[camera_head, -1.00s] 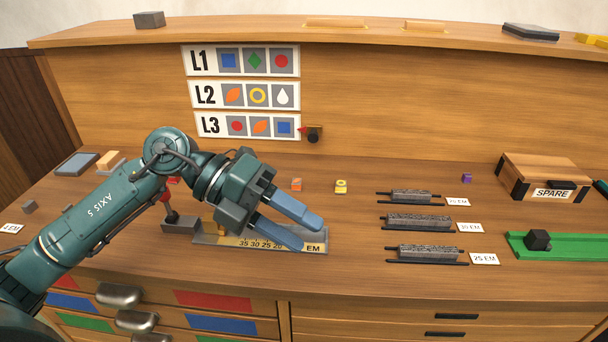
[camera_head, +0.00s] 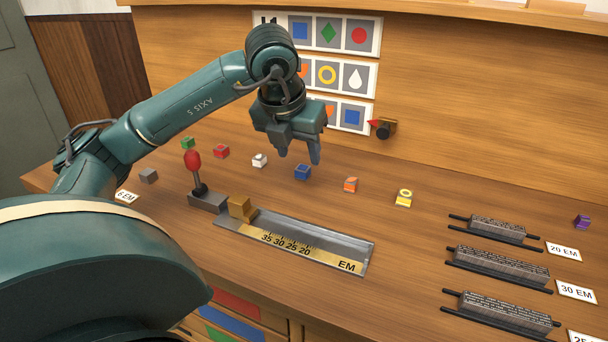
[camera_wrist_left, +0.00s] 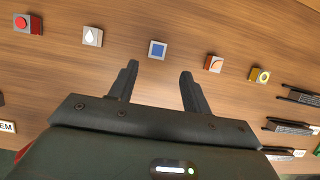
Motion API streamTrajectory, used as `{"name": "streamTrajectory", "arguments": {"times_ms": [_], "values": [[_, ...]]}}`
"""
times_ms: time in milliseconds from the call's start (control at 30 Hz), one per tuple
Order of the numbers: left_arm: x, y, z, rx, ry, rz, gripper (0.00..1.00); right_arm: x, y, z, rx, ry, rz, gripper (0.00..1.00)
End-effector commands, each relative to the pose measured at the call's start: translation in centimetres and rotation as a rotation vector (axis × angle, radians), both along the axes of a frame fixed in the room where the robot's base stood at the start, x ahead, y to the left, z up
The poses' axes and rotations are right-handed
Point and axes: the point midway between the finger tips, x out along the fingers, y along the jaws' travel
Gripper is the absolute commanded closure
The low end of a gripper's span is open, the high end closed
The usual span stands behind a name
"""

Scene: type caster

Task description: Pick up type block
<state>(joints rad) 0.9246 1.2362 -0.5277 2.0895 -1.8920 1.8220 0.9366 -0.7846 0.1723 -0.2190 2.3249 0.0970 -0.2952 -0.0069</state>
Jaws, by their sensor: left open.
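Several small type blocks stand in a loose row on the bench. In the head view they are a green block (camera_head: 187,143), a red block (camera_head: 221,151), a white drop block (camera_head: 259,160), a blue block (camera_head: 302,172), an orange leaf block (camera_head: 351,185) and a yellow ring block (camera_head: 403,198). My left gripper (camera_head: 298,158) points down, open and empty, above the bench near the blue block. My right gripper is not in view.
A metal composing tray (camera_head: 310,245) with an EM scale and brass slider (camera_head: 240,207) lies in front. A red-knobbed lever (camera_head: 194,165) stands at its left. Racks of type lines (camera_head: 500,265) are at right. Sign cards (camera_head: 345,76) hang on the back panel.

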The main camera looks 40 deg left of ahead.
Motion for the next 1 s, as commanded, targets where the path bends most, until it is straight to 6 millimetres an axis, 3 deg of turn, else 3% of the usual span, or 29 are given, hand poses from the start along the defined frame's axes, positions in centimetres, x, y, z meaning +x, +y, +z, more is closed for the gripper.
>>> {"name": "streamTrajectory", "arguments": {"times_ms": [467, 767, 1000], "values": [[1.9, 1.3, -4.8, -0.001, 0.002, 0.000, 0.51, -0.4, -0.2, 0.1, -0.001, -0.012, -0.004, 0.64], [2.1, 1.4, -5.2, 0.000, -0.001, -0.001, 0.51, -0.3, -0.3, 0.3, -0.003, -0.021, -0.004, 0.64], [2.1, 1.4, -5.2, -0.001, 0.000, -0.002, 0.71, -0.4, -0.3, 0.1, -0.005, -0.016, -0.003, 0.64]]}}
